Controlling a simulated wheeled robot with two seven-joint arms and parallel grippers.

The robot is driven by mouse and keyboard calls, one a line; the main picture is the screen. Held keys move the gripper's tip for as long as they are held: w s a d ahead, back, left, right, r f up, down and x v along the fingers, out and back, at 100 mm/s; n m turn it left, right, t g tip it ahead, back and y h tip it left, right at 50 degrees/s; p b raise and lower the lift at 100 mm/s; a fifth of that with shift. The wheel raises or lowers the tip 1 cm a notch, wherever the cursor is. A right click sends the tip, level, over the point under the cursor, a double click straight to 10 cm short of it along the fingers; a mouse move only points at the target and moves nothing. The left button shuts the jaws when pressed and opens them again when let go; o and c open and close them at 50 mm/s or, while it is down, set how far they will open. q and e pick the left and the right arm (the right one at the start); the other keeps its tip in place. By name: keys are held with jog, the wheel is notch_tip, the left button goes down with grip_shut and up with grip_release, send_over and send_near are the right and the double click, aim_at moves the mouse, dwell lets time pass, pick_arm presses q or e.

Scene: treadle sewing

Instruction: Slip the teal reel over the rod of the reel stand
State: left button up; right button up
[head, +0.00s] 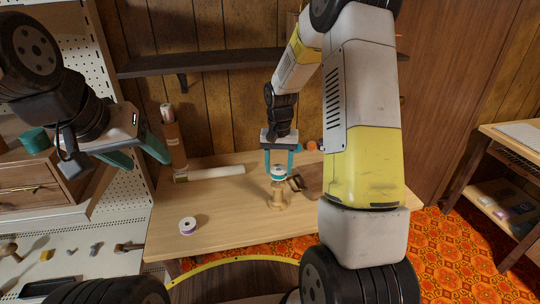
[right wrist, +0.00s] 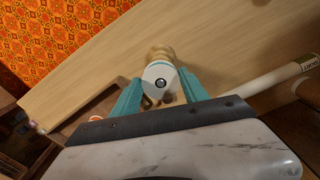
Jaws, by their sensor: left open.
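The teal reel (head: 278,171), with pale round ends, sits at the top of the wooden reel stand (head: 278,198) on the table. In the right wrist view the reel (right wrist: 160,76) shows its pale end face with a dark ring at the centre. The stand (right wrist: 159,54) shows behind it. My right gripper (head: 279,174) points down with one finger on each side of the reel, apparently touching it. How far the rod passes into the reel is hidden. My left gripper (head: 138,160) is open and empty, up at the left, well away from the stand.
A purple reel (head: 187,226) lies on the table (head: 225,222), left of the stand. A white roll (head: 215,172) lies at the back, near an upright roll (head: 173,140). A dark-handled object (head: 297,183) lies close right of the stand. The front middle of the table is clear.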

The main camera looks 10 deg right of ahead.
jog(key=o, duration=0.3)
jog(key=shift+r, duration=0.15)
notch_tip(320, 180, up, 8)
jog(key=shift+f, duration=0.2)
dwell(0.4)
